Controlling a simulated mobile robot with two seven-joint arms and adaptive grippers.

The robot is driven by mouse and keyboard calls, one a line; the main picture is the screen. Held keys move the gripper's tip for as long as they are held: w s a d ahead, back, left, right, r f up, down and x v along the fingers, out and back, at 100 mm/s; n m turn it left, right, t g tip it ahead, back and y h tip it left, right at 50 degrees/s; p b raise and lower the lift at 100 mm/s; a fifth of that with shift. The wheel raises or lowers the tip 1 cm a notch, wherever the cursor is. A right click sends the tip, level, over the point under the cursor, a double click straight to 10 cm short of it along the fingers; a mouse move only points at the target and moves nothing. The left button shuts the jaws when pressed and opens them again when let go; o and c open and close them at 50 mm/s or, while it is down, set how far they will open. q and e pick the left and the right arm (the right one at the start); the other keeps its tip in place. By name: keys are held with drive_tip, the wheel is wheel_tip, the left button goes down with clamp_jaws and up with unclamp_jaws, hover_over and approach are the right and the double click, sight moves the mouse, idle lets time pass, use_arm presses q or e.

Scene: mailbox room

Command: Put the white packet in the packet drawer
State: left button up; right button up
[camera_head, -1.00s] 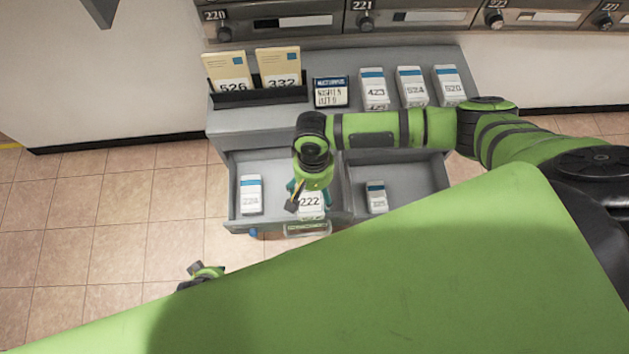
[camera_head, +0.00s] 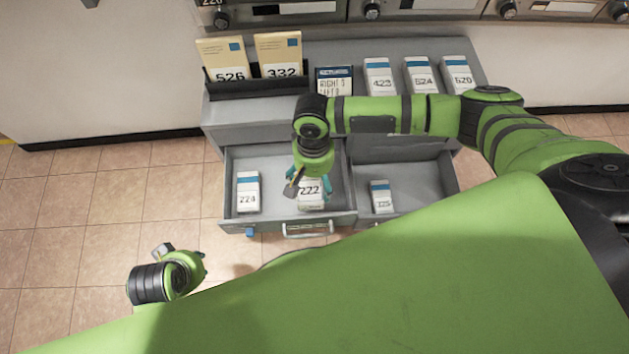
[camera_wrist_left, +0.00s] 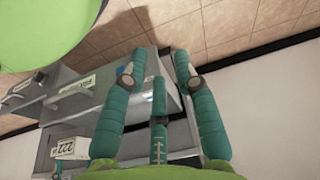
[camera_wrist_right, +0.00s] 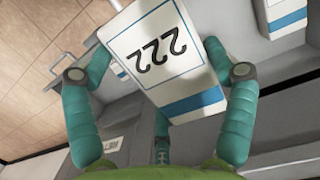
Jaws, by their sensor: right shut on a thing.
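The white packet (camera_head: 311,191), marked 222 with a blue band, is held by my right gripper (camera_head: 310,188) over the open left drawer (camera_head: 238,221). It also shows large between the fingers in the right wrist view (camera_wrist_right: 150,55). Its exact height above the drawer floor is hard to tell. A similar packet marked 224 (camera_head: 248,192) stands in the left part of that drawer. My left gripper (camera_head: 163,249) is low at left, apart from the drawers. In the left wrist view its fingers (camera_wrist_left: 158,65) are spread with nothing between them.
An open right drawer (camera_head: 430,173) holds another white packet (camera_head: 381,197). On the cabinet top (camera_head: 350,50) stand two cream envelopes (camera_head: 278,56) in a black rack (camera_head: 258,88), a dark-blue-edged card (camera_head: 334,82) and three white packets (camera_head: 419,76). Mailboxes (camera_head: 420,8) line the wall behind.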

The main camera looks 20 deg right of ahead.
drive_tip(key=w+f+b, duration=0.1)
drive_tip(key=b, duration=0.1)
drive_tip(key=w+f+b, duration=0.1)
drive_tip(key=shift+d+b, duration=0.25)
drive_tip(key=shift+b, duration=0.1)
drive_tip(key=shift+w+d, duration=0.1)
drive_tip(key=shift+w, duration=0.1)
use_arm(q)
drive_tip(key=w+d+r+t+h, duration=0.1)
drive_tip(key=w+d+r+t, duration=0.2)
drive_tip(key=w+r+t, duration=0.3)
drive_tip(key=shift+w+d+r+m, duration=0.25)
drive_tip(key=shift+w+r, duration=0.9)
drive_tip(key=shift+r, duration=1.35)
use_arm(e)
drive_tip(key=shift+w+d+f, duration=0.2)
drive_tip(key=shift+w+f, duration=0.05)
drive_tip(key=shift+w, duration=0.5)
drive_tip(key=o, duration=1.1)
drive_tip(key=r, duration=0.4)
drive_tip(key=w+r, duration=0.1)
drive_tip(key=r, duration=0.7)
drive_tip(key=shift+w+d, duration=0.25)
drive_tip(key=shift+w, duration=0.1)
